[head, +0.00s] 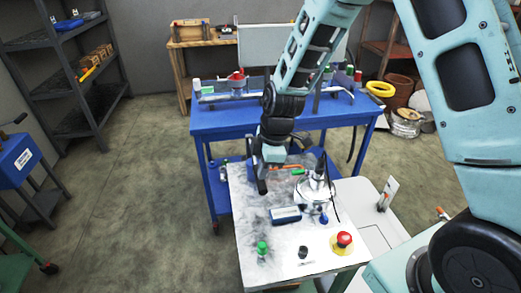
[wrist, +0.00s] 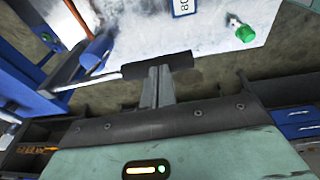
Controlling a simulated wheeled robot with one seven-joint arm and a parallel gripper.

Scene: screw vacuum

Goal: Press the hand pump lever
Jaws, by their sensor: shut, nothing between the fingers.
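A silver device (head: 315,190), with a thin dark rod rising at its right, stands on the white worktop (head: 245,222). An orange handle-like part (head: 287,167) lies behind it; an orange strip also shows at the top left of the wrist view (wrist: 77,13). I cannot tell which part is the hand pump lever. My gripper (head: 262,188) is shut and empty, pointing down over the worktop's back left. In the wrist view my fingers (wrist: 158,88) end at a dark crosswise block; I cannot tell whether anything is touched.
A blue-edged display box (head: 287,214), a green knob (head: 262,247) and a red emergency button (head: 342,240) stand on the worktop. A blue table (head: 225,122) is behind. Open floor lies to the left.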

